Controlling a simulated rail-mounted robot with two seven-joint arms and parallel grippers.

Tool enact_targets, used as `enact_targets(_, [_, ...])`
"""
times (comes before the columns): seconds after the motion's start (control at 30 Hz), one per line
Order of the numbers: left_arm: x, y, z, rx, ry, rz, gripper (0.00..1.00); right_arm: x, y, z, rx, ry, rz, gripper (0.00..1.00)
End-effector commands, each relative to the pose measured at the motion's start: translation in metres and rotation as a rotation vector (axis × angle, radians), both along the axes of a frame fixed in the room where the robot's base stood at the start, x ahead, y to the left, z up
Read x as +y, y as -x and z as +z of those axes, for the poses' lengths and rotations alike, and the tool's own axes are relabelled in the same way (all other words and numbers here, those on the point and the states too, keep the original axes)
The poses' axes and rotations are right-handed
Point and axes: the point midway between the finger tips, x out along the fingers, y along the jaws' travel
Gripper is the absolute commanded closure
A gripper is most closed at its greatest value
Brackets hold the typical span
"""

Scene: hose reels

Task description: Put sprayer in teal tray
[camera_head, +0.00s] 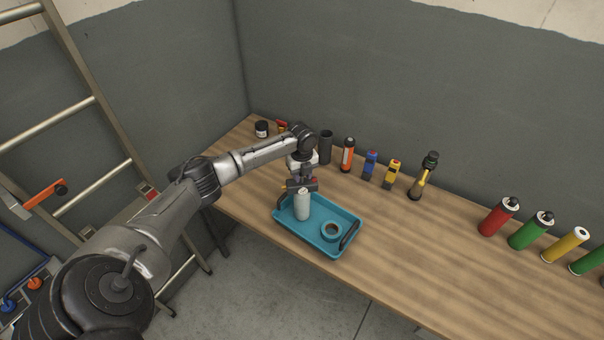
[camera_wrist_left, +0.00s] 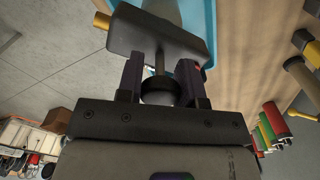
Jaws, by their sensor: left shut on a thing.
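The teal tray (camera_head: 315,245) sits near the front edge of the wooden bench. The sprayer, with a pale grey bottle (camera_head: 303,206), is upright over the left part of the tray. I cannot tell whether its base touches the tray floor. My left gripper (camera_head: 302,182) is above the bottle, shut on the sprayer's top. In the left wrist view, the sprayer's dark head (camera_wrist_left: 160,38) with a brass nozzle (camera_wrist_left: 101,20) lies at the fingers (camera_wrist_left: 160,88). The teal tray shows behind it (camera_wrist_left: 208,25). My right gripper is out of view.
Bottles and tools, including an orange canister (camera_head: 347,155) and a brass-and-black torch (camera_head: 424,175), stand along the wall. Bench right of the tray is clear.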

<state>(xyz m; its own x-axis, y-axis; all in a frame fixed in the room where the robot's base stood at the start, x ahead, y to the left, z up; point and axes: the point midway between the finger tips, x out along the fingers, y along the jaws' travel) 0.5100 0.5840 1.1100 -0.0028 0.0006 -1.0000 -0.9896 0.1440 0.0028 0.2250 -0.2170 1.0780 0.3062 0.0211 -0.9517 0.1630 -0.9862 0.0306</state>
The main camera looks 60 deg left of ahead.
Motion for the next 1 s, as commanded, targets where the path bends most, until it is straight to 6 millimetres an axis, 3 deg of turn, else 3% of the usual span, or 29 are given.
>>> enact_targets(0.4, [0.0003,-0.0008,-0.0045,-0.004,0.0,0.001,1.0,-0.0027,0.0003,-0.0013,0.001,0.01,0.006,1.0])
enact_targets(0.43, [0.0001,-0.0005,-0.0048,-0.002,-0.001,0.0,0.64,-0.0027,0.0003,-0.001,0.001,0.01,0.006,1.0])
enact_targets(0.5, [0.0001,-0.0005,-0.0045,-0.002,-0.001,0.0,0.57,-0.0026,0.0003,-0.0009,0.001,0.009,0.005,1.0])
enact_targets(0.7, [0.0001,-0.0005,-0.0044,-0.002,-0.001,0.0,0.41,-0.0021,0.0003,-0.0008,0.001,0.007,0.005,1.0])
enact_targets(1.0, [0.0004,-0.0006,0.0007,-0.003,-0.001,0.0,0.41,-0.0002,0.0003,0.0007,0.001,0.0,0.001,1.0])
